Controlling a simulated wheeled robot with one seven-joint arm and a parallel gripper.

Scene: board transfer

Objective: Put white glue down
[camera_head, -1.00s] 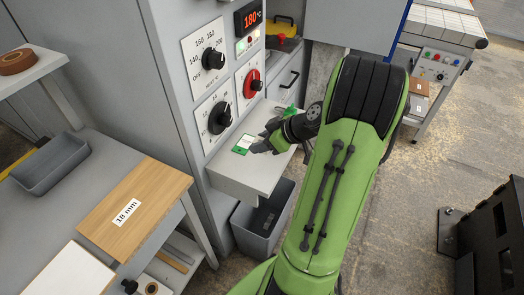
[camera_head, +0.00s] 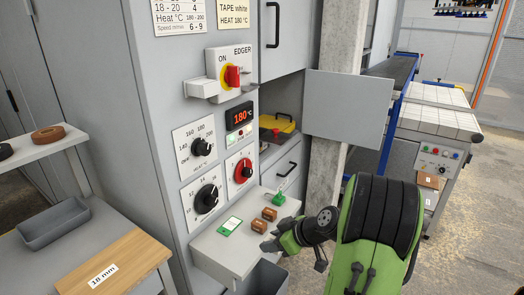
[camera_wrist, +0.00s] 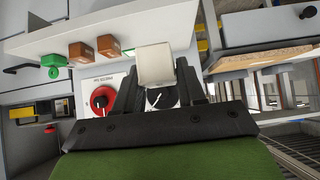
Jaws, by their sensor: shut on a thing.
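My gripper (camera_wrist: 155,90) is shut on a white block, the white glue (camera_wrist: 155,65), which stands out between the fingertips in the wrist view. In the head view my gripper (camera_head: 268,245) is at the front right edge of the small grey shelf (camera_head: 218,252) on the machine. The white glue cannot be made out there. Two brown blocks (camera_head: 264,220) sit on the shelf beyond my gripper, with a green piece (camera_head: 279,198) behind them. A green and white card (camera_head: 230,226) lies at the shelf's left. Whether the white glue touches the shelf (camera_wrist: 130,28) cannot be told.
Dials and a red knob (camera_head: 239,171) are on the panel above the shelf. A 180 °C display (camera_head: 239,116) and an EDGER switch (camera_head: 233,76) are higher up. A table with a grey bin (camera_head: 52,225) and an 18 mm board (camera_head: 125,262) stands left.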

